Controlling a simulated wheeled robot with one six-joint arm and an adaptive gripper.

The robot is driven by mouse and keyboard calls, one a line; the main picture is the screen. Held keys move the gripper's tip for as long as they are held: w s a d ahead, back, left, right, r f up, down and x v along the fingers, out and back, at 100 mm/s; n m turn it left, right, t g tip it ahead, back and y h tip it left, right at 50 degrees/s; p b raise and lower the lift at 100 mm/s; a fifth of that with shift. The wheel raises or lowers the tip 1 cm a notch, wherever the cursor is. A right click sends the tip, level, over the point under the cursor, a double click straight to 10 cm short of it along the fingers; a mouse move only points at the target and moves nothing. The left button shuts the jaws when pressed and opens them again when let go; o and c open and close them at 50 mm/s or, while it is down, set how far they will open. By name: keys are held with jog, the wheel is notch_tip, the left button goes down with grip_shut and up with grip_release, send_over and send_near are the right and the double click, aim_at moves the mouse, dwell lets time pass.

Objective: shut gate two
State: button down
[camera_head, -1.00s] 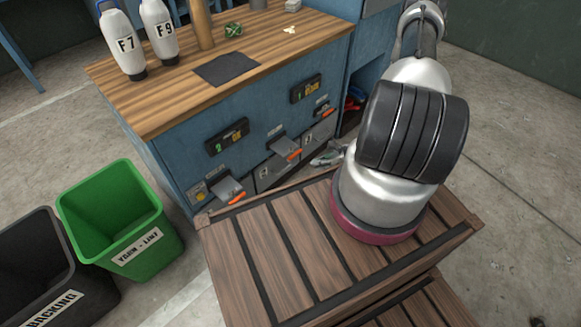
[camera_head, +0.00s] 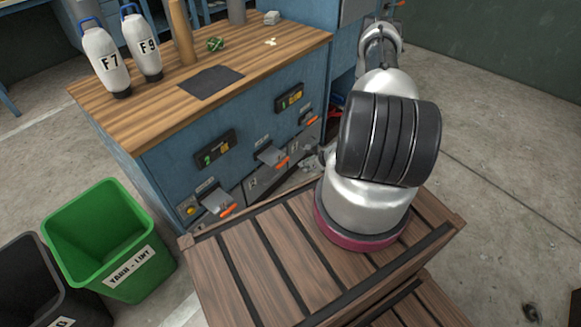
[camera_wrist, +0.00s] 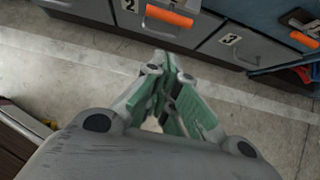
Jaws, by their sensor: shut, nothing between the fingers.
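Gate two is on the front of the blue cabinet (camera_head: 170,165). In the wrist view its number plate, a 2, shows at the top, beside its orange handle (camera_wrist: 169,15). In the head view the middle grey flap with an orange-tipped handle (camera_head: 282,162) juts out from the cabinet front. My gripper (camera_wrist: 170,58) is shut and empty, with green finger pads. In the wrist view its fingertips show over the floor, below the orange handle and apart from it. In the head view my arm hides most of the gripper.
Gate three (camera_wrist: 231,40) is to the right of gate two. The leftmost gate's orange handle (camera_head: 228,209) also juts out. A green bin (camera_head: 105,240) and a black bin (camera_head: 40,285) stand at left. Bottles (camera_head: 105,60) and a dark mat (camera_head: 210,82) are on the cabinet top.

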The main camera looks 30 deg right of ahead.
jog(key=w+a+f, duration=0.2)
jog(key=w+f, duration=0.4)
jog(key=w, duration=0.1)
jog(key=shift+w+a, duration=0.35)
jog(key=w+a, duration=0.1)
jog(key=w, duration=0.1)
jog(key=w+a, duration=0.1)
jog(key=w, duration=0.2)
jog(key=w+a, duration=0.1)
jog(key=w, duration=0.2)
